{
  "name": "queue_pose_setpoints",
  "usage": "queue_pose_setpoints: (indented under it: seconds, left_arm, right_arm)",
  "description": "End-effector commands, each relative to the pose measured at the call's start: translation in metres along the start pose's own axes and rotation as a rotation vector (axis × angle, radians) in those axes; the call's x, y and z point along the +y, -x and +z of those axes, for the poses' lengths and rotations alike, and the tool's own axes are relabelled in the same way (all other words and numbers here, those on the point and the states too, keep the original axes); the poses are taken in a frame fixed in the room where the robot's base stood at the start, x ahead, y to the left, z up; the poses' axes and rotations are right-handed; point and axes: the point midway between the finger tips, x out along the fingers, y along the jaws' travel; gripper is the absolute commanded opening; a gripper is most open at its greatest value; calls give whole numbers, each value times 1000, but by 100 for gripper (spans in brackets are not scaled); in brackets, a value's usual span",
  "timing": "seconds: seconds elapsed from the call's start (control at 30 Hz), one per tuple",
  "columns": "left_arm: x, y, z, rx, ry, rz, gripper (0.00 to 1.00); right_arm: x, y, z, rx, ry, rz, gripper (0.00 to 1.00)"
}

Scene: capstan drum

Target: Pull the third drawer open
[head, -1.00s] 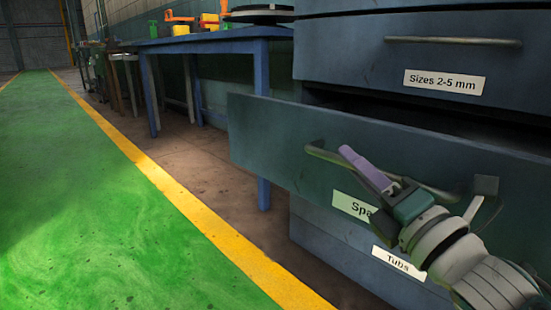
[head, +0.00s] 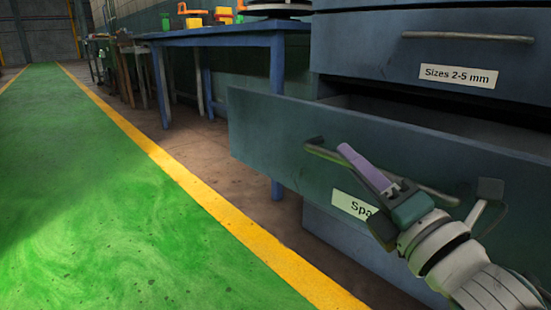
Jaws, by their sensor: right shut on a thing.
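The third drawer (head: 270,140) is a dark blue-grey drawer that stands out from the cabinet, with a dark gap into its inside showing above its front. Its label (head: 351,205) reads "Spa", and the rest is hidden behind my right gripper (head: 366,168). That gripper is shut on the drawer's bar handle (head: 318,149), with a purple finger lying across the front of the bar. The middle of the handle is partly hidden by the gripper. My left gripper is not in view.
A closed drawer (head: 375,63) labelled "Sizes 2-5 mm" is above. Part of a lower drawer front (head: 335,236) shows below. A blue table (head: 220,39) with coloured items stands behind to the left. The green floor (head: 120,200) with a yellow line is clear.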

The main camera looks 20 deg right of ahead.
Motion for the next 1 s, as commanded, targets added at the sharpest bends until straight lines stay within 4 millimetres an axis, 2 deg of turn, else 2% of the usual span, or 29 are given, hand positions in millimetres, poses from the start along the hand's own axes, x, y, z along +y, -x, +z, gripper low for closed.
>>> queue_pose_setpoints:
  seconds: [0.03, 0.07, 0.33, 0.57, 0.67, 1.0]
  left_arm:
    - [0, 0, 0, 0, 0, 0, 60]
    - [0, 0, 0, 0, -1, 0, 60]
    - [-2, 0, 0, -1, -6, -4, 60]
    - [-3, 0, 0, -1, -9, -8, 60]
    - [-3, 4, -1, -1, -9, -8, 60]
    - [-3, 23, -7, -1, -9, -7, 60]
  right_arm:
    - [1, 0, 0, -1, 0, 2, 0]
    - [1, 0, 0, -1, 0, 2, 18]
    - [0, 0, 0, 0, 1, 1, 47]
    - [0, 1, 0, 0, 1, -1, 47]
    - [0, 7, 0, 1, -1, -3, 47]
    - [1, 72, 1, 1, -1, -5, 47]
